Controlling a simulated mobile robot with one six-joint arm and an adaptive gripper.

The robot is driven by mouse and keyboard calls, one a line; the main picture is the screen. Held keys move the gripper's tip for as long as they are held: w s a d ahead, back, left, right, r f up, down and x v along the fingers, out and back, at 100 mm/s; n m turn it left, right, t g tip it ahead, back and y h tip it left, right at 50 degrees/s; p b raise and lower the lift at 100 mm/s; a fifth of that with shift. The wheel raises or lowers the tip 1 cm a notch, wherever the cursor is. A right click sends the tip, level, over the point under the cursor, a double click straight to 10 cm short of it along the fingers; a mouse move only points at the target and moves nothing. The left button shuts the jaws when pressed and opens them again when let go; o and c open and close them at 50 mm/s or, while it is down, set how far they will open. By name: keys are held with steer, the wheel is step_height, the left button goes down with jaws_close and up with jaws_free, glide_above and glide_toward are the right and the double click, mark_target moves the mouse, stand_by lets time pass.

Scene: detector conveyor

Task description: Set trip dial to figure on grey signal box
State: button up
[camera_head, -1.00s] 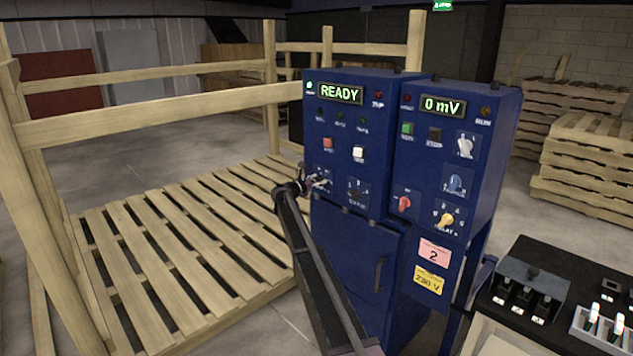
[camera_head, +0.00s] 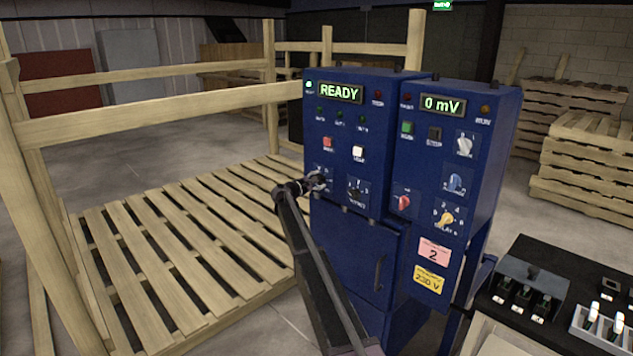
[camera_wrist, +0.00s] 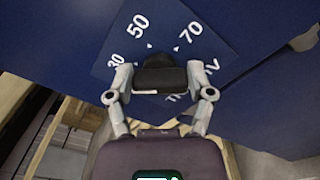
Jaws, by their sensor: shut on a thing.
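The trip dial shows in the wrist view as a dark knob (camera_wrist: 156,62) on a blue plate with white figures 30, 50 and 70. Part of its lettering is hidden behind my gripper. My gripper (camera_wrist: 160,80) is shut on the knob, one finger on each side. The knob's upper end lies between the 50 and 70 marks; its exact setting is unclear. In the head view my gripper (camera_head: 318,182) is at the lower left of the blue cabinet's left panel and covers much of the dial. A grey box (camera_head: 533,281) stands on the black bench at right; I cannot read any figure on it.
The left panel's display (camera_head: 340,93) reads READY; the right one (camera_head: 443,105) reads 0 mV. Another dial (camera_head: 357,190) sits just right of my gripper. The right panel carries a red knob (camera_head: 402,202) and a yellow knob (camera_head: 445,219). A wooden pallet (camera_head: 190,255) lies left.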

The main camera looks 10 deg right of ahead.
steer(key=m, duration=0.7)
steer(key=shift+s+d+f+m, duration=0.1)
steer(key=shift+d+f+m, duration=0.05)
steer(key=shift+d+m, duration=0.15)
steer(key=m, duration=0.6)
steer(key=shift+f+b, duration=0.15)
steer(key=shift+b, duration=0.15)
steer(key=shift+m, duration=0.3)
steer(key=o, duration=1.1)
steer(key=shift+a, duration=0.1)
steer(key=shift+a, duration=0.15)
steer(key=v, duration=1.1)
steer(key=shift+s+a, duration=0.2)
steer(key=shift+a, duration=0.05)
